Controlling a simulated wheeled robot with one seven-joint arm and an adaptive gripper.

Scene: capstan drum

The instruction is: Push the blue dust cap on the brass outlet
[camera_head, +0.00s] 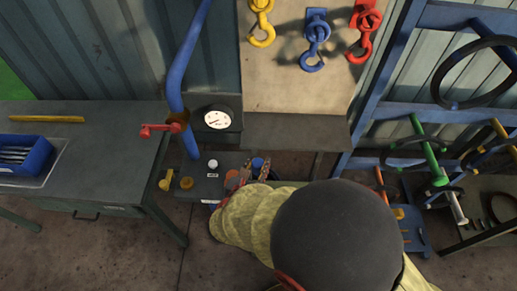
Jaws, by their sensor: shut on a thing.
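The blue dust cap (258,162) shows as a small blue round piece between the fingertips of my gripper (255,169). My gripper is shut on it, over the right part of a dark bench top. My arm hides much of what lies below it. A small round brass fitting (186,183), which looks like the brass outlet, stands on the bench to the left of my gripper, apart from the cap. A yellow brass-coloured piece (166,180) sits just left of it. Which of the two is the outlet's mouth is too small to tell for certain.
A white knob (213,163) and an orange-red round piece (232,175) lie between fitting and gripper. Behind stand a dial gauge (217,119), a tall blue pipe (183,75) and a red handle (163,129). A workbench (100,165) is left, a blue rack (385,75) right.

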